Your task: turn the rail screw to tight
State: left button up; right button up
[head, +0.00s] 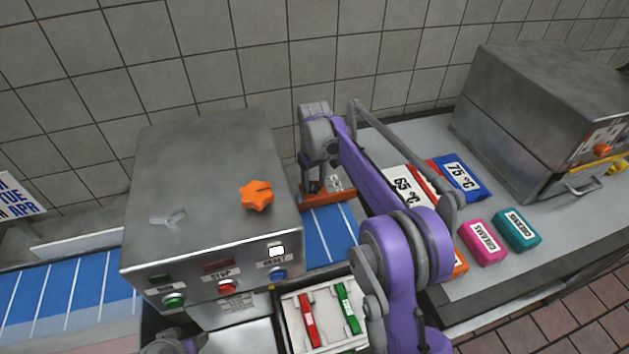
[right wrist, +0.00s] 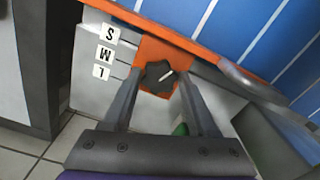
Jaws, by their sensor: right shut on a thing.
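The rail screw is a dark star-shaped knob (right wrist: 157,76) with a white pointer line, set on an orange bracket (right wrist: 152,50) in the right wrist view. Its line points to the upper right of that view. My right gripper (right wrist: 156,82) is shut on the knob, one finger on each side. In the head view my right gripper (head: 313,188) reaches down at the orange rail (head: 330,197) beside the blue belt (head: 325,235). The knob is hidden there. My left gripper does not show clearly.
A steel machine (head: 200,170) with an orange star knob (head: 257,195) on top stands left of my right arm. Labels S, M and L (right wrist: 104,52) lie beside the bracket. A tray (head: 290,300) with red and green items sits in front. Several coloured packs lie at right.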

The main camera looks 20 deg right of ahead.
aim_at(312, 187)
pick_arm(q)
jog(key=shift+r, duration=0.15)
pick_arm(e)
jog(key=m, duration=0.6)
jog(key=shift+a, duration=0.15)
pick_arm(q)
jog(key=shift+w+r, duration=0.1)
pick_arm(e)
jog(key=m, duration=0.6)
jog(key=shift+a+m, duration=0.15)
jog(key=shift+m, duration=0.15)
jog(key=o, duration=1.1)
pick_arm(q)
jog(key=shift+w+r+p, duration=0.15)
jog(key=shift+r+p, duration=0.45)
jog(key=shift+p, duration=0.05)
pick_arm(e)
notch_tip(312, 187, up, 11)
jog(key=shift+f, duration=0.15)
